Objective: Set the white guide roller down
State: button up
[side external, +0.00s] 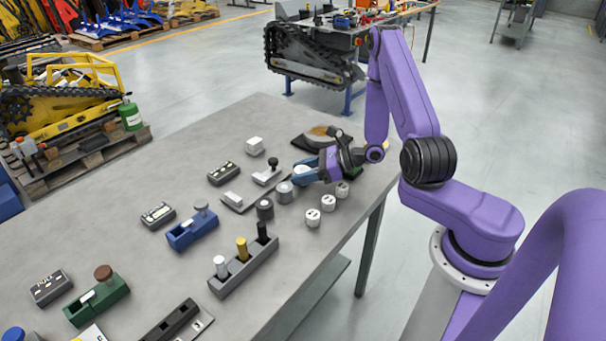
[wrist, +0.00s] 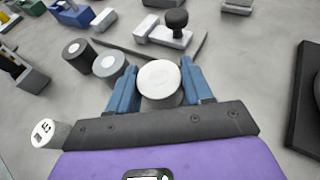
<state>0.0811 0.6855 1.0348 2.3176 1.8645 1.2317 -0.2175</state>
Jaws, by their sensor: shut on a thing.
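The white guide roller (wrist: 158,76) is a short upright cylinder with a pale round top, held between my blue fingertips in the wrist view. My gripper (side external: 303,172) is shut on it, low over the far part of the table; the roller's white top shows between the fingers. I cannot tell whether its base touches the table. A grey roller (side external: 285,192) and a dark roller (side external: 264,209) stand close by, to the left in the wrist view.
Small white marked cylinders (side external: 313,218) stand near the table's right edge. A grey plate with a black-knobbed block (wrist: 170,30) lies just beyond the roller. A dark flat tray (side external: 312,143) lies farther back. A grey block with several pegs (side external: 243,270) stands nearer the front.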

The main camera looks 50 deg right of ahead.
jog(key=shift+f, duration=0.35)
jog(key=shift+f, duration=0.15)
jog(key=o, duration=1.2)
